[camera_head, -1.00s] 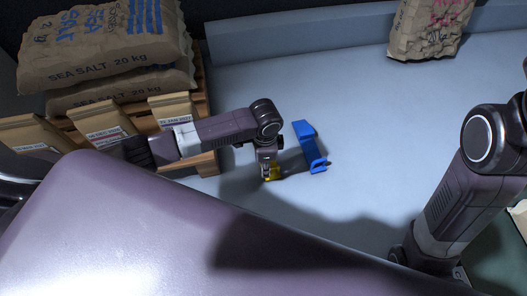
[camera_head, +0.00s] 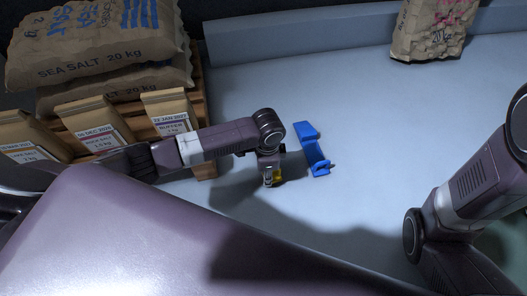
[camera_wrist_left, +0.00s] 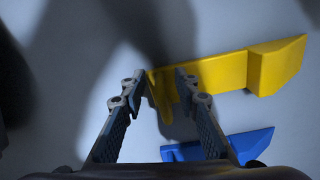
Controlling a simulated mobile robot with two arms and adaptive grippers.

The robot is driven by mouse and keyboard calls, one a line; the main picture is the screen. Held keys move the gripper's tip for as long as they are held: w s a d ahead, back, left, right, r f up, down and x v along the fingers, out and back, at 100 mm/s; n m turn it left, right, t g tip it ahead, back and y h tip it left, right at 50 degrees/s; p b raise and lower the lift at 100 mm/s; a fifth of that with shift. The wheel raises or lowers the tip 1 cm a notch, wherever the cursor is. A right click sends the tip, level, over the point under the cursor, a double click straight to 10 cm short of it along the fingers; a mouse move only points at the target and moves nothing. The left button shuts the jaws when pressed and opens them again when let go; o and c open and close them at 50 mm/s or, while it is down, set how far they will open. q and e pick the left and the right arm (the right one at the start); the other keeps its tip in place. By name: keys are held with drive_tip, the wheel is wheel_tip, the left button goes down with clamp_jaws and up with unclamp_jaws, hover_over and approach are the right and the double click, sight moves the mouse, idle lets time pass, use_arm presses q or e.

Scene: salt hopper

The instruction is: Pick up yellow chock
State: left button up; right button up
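The yellow chock (camera_wrist_left: 235,72) shows in the left wrist view as a long bar with a thicker wedge at its right end. Its narrow left end lies between the fingertips of my left gripper (camera_wrist_left: 160,82), and the right finger overlaps it. The fingers are apart, and I see no firm grip on the chock.
A blue chock (camera_head: 314,152) lies on the pale floor (camera_head: 370,120) just right of my left gripper; it also shows in the left wrist view (camera_wrist_left: 225,146). Salt sacks (camera_head: 100,45) and smaller paper bags (camera_head: 92,125) sit on a wooden pallet at left. Another sack (camera_head: 433,30) stands at back right.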

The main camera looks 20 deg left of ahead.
use_arm(q)
clamp_jaws()
drive_tip(key=shift+w+r, duration=0.1)
drive_tip(key=shift+r, duration=0.05)
